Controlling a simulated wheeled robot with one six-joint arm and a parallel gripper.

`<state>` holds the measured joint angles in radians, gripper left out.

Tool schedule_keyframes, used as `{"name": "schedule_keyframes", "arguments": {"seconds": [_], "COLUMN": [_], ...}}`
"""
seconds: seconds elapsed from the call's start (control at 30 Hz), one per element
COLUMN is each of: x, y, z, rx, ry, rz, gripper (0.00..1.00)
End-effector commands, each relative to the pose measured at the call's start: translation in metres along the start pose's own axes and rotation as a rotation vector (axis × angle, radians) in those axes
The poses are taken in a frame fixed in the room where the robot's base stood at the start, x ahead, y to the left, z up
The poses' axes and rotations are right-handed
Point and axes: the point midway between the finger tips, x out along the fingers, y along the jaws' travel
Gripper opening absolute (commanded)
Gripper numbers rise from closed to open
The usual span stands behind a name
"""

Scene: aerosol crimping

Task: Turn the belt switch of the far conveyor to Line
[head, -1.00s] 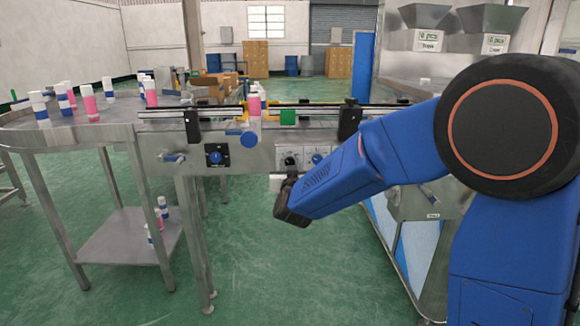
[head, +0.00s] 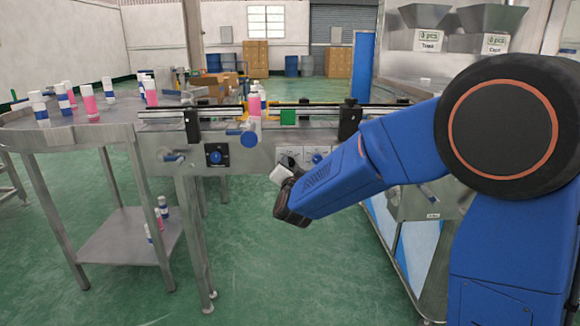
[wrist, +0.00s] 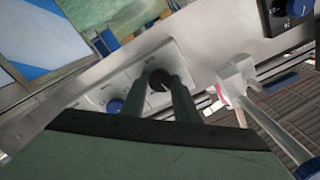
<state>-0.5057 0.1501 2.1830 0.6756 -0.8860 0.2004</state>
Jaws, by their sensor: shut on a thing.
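The conveyor (head: 245,170) has a steel side panel with two white switch plates. In the wrist view a dark round knob (wrist: 160,78) sits on one white plate (wrist: 178,58). My gripper (wrist: 161,88) is shut on this knob, one finger on each side. Its marking and pointer are too small or covered to read. A blue knob (wrist: 115,105) is beside it on the neighbouring plate and also shows in the head view (head: 317,158). In the head view my gripper is in front of the panel, partly hidden by my arm.
Another blue knob (head: 214,157) is on a black plate to the left. A blue round handle (head: 249,138) sticks out above the panel. Bottles (head: 89,100) stand on the round steel table (head: 70,135) at left. Hoppers (head: 487,27) stand at right. The green floor is clear in front.

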Motion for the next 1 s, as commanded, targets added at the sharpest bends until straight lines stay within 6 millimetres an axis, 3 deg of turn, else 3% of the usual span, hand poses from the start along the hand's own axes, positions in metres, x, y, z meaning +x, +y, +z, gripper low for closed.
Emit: {"name": "schedule_keyframes", "arguments": {"seconds": [0.4, 0.97, 1.0], "x": [-0.0003, -0.0004, -0.0004], "y": [0.0008, 0.0012, 0.0012], "z": [0.0003, 0.0005, 0.0005], "rx": [0.197, 0.227, 0.227], "ry": [0.000, -0.001, -0.001], "rz": [0.001, 0.002, 0.002], "gripper": [0.05, 0.05, 0.35]}}
